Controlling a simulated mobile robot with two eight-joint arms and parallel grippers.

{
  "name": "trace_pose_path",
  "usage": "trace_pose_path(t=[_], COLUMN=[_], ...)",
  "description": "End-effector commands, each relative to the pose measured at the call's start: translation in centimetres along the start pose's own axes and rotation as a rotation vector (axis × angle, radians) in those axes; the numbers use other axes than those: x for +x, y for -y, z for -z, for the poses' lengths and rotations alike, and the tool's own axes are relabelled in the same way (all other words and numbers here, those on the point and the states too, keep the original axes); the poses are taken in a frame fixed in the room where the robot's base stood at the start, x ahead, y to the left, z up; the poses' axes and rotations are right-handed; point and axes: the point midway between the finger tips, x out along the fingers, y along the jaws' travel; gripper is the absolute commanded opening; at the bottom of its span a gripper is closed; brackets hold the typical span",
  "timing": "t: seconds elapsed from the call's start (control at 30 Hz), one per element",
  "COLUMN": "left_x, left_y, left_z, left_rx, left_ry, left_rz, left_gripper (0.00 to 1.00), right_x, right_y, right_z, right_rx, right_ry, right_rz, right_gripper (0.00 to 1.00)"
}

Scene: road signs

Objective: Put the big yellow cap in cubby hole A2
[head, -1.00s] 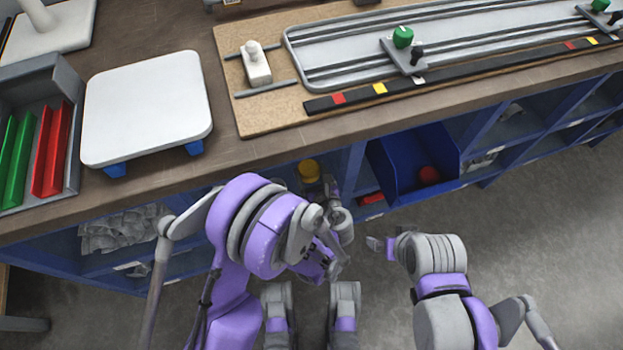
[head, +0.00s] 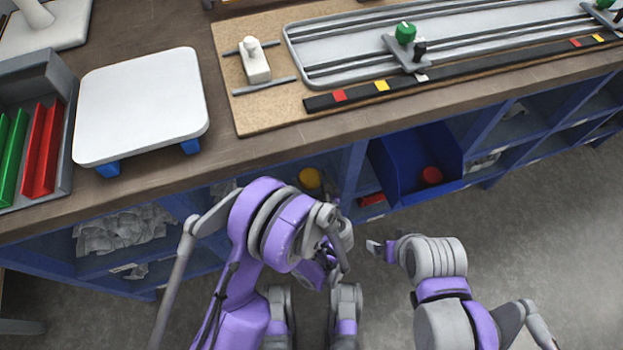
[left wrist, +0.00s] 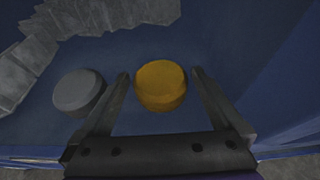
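The big yellow cap (head: 310,179) sits in a blue cubby under the bench, partly hidden by the bench edge and my left arm. In the left wrist view the yellow cap (left wrist: 161,85) shows between the two fingers of my left gripper (left wrist: 160,75). The fingers are apart, with a visible gap on each side of the cap. A grey cap (left wrist: 80,91) lies just outside the left finger. My right gripper (head: 376,246) is small in the head view, away from the shelf, and its opening is unclear. I cannot read any cubby label.
A blue bin (head: 415,165) with a red cap (head: 431,175) stands right of the yellow cap. Grey crumpled pieces (head: 122,228) fill a cubby at left. The bench (head: 240,160) overhangs the cubbies. A white-topped stand (head: 140,105) is on it. Floor at right is clear.

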Motion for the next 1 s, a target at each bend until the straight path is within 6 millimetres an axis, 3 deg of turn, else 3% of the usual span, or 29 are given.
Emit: trace_pose_path(t=[0.27, 0.57, 0.7, 1.0], left_x=[-0.7, -6.8, -9.3, -12.1], left_y=[0.1, 0.1, 0.1, 0.0], left_z=[-0.3, -0.3, 0.0, -0.2], left_rx=[0.0, 0.002, 0.001, 0.0], left_ry=[0.0, 0.0, -0.001, 0.0], left_rz=[0.002, 0.006, 0.005, 0.0], left_gripper=[1.0, 1.0, 1.0, 1.0], right_x=[-0.5, -1.1, 0.6, 0.9], right_y=[0.0, 0.0, 0.0, 0.0], right_z=[0.1, 0.3, -0.2, -0.2], right_rx=[0.0, 0.0, 0.0, 0.0], right_ry=[-0.001, -0.003, 0.002, 0.003], right_rz=[0.0, 0.0, 0.0, 0.0], right_gripper=[1.0, 1.0, 1.0, 1.0])
